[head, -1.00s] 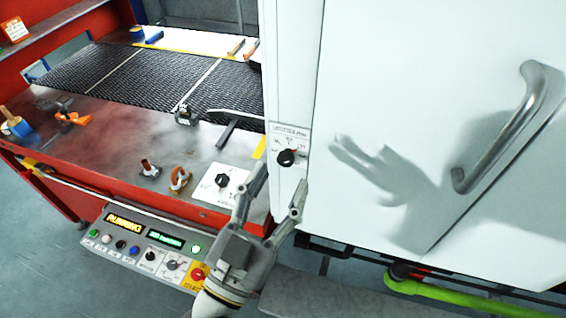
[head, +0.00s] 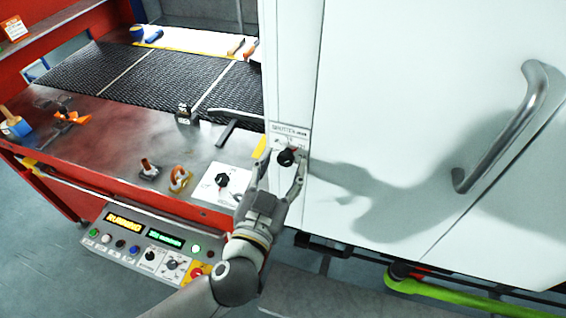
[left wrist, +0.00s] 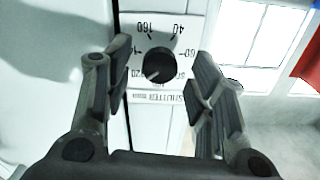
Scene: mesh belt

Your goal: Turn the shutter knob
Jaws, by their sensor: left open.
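The shutter knob (head: 286,157) is a round black dial on a white labelled plate, on the narrow front face of the white cabinet. In the left wrist view the shutter knob (left wrist: 160,67) sits between the two fingers, with numbers around it and the word "SHUTTER" upside down below. My left gripper (head: 281,160) is open, with one finger on each side of the knob. In the left wrist view both fingers of the gripper (left wrist: 160,85) appear apart from the knob. My right gripper is not in view.
A second black knob (head: 222,180) on a white plate lies on the metal ledge to the left. A control panel (head: 150,250) with buttons is below. The cabinet's door handle (head: 505,130) is at right. The dark mesh belt (head: 130,78) runs behind.

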